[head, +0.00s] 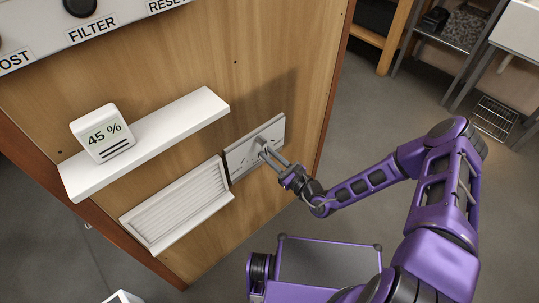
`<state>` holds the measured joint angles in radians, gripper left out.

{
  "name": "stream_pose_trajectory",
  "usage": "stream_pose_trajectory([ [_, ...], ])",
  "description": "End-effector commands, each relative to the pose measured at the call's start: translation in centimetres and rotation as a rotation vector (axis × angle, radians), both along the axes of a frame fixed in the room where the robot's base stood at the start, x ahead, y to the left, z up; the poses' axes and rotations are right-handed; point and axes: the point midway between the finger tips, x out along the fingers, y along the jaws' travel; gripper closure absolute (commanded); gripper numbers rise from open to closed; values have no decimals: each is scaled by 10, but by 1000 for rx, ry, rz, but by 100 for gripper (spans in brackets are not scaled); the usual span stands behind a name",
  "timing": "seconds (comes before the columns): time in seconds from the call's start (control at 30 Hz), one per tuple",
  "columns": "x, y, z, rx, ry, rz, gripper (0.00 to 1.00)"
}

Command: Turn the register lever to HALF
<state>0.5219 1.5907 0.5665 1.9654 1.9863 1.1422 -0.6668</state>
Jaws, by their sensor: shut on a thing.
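The register lever (261,142) stands out from a light grey plate (243,158) on the wooden panel. My gripper (270,154) reaches it from the lower right. Its fingers are shut on the lever, and they hide part of it. The plate's markings are too small to read, so I cannot tell which setting the lever is at. A white louvred register (180,205) is on the panel to the left of the plate. Its slats show, but I cannot tell how far open they are.
A white shelf (150,140) juts out above the register and holds a small display (103,133) reading "45 %". A control strip (90,28) with a FILTER knob is at the top left. Metal shelving (455,50) stands at the back right. Grey floor (360,110) is clear between.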

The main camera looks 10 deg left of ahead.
Motion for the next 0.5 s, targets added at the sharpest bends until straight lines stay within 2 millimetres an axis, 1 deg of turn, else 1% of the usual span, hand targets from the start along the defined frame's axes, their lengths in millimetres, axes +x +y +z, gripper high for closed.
stream_pose_trajectory([
  [0.27, -1, 0, 0, 5, 8, 1, 100],
  [0.5, -4, 3, 0, 71, 85, 1, 100],
])
